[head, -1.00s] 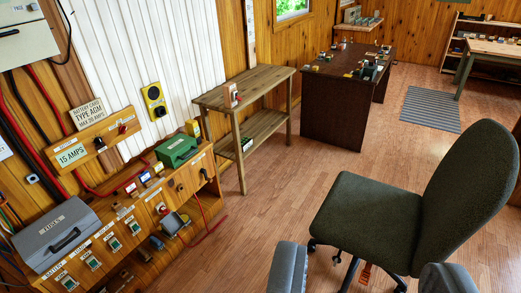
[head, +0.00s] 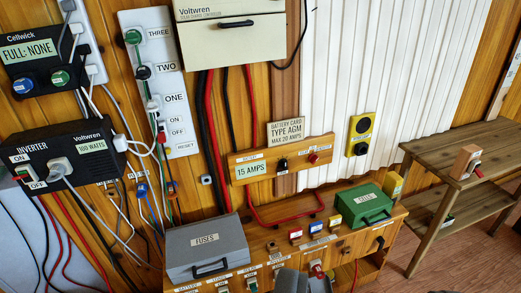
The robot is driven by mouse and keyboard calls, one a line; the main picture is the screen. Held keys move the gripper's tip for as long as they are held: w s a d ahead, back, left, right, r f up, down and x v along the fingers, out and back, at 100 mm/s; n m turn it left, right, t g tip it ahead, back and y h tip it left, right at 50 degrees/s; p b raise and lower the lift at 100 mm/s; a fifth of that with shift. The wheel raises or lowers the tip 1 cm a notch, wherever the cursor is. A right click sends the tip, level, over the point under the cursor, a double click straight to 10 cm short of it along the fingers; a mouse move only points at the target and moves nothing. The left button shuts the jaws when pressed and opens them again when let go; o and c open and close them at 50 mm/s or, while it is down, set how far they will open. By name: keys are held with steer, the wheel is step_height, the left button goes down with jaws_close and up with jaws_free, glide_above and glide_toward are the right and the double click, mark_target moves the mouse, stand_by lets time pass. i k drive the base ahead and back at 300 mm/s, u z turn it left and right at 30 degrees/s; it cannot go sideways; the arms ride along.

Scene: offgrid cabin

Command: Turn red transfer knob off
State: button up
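Several red knobs are in view, and I cannot tell which is the transfer knob. One red knob (head: 313,158) is on the wooden panel marked 15 AMPS, right of a black knob (head: 283,164). Another red knob (head: 476,169) is on a small wooden block on the shelf at the right. A red handle (head: 317,268) sits on the low wooden bench, and a small red piece (head: 161,137) is on the white strip. Grey parts at the bottom edge look like my gripper (head: 304,284). They are mostly cut off, apart from all these knobs, with no opening clearly visible.
The wooden bench (head: 350,240) carries a grey FUSES box (head: 206,250) and a green box (head: 363,207). A black inverter (head: 62,160) and loose cables are at the left. A wooden shelf table (head: 440,150) stands at the right. Open floor (head: 400,238) shows at the lower right.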

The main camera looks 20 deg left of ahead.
mark_target(313, 158)
steer(key=i, duration=0.2)
steer(key=u, duration=0.05)
steer(key=k, duration=1.25)
steer(key=z, duration=0.6)
steer(key=i, duration=2.35)
steer(key=u, duration=0.45)
